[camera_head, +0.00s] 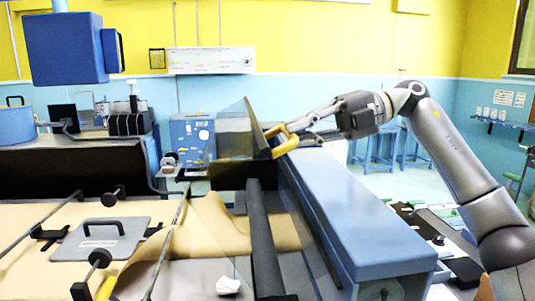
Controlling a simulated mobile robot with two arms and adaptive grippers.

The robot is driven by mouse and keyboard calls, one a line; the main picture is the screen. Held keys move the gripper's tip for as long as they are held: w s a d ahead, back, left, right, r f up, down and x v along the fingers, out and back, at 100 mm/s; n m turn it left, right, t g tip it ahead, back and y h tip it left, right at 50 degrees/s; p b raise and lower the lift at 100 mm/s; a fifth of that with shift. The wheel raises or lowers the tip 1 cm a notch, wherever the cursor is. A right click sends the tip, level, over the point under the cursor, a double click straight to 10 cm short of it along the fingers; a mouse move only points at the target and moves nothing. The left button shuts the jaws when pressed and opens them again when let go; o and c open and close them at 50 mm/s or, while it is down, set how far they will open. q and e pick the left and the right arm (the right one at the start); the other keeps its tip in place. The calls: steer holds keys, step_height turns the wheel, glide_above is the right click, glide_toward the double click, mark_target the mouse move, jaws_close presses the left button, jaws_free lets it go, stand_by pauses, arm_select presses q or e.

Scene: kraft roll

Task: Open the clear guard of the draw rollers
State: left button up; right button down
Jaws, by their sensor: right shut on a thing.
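The clear guard (236,124) is a see-through panel with a dark edge, standing tilted up over the draw rollers in the middle of the head view. Its yellow handle (285,147) is on its right side. My right gripper (292,131) reaches in from the right and is shut on the yellow handle; the fingertips are small and partly hidden there. A dark draw roller (262,235) runs towards me below the guard, with brown kraft paper (210,228) beside it. My left gripper is not in view.
A long blue machine housing (365,225) lies right of the roller, under my right arm. A grey plate with a handle (100,238) lies on the paper at left. A crumpled white scrap (228,285) lies near the front. A blue box (65,48) hangs upper left.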

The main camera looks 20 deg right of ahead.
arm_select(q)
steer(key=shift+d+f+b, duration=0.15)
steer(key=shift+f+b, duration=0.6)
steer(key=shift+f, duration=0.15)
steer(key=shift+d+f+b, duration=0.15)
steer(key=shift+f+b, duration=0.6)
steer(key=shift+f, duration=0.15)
arm_select(e)
steer(key=s+d+t+y, duration=0.1)
steer(key=d+y, duration=0.3)
steer(key=d, duration=0.4)
steer(key=shift+s+d, duration=0.3)
steer(key=shift+s, duration=0.4)
steer(key=shift+r, duration=0.1)
steer(key=c, duration=1.5)
jaws_free()
steer(key=shift+o, duration=0.2)
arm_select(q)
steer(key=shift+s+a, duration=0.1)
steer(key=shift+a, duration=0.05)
arm_select(e)
steer(key=v, duration=1.2)
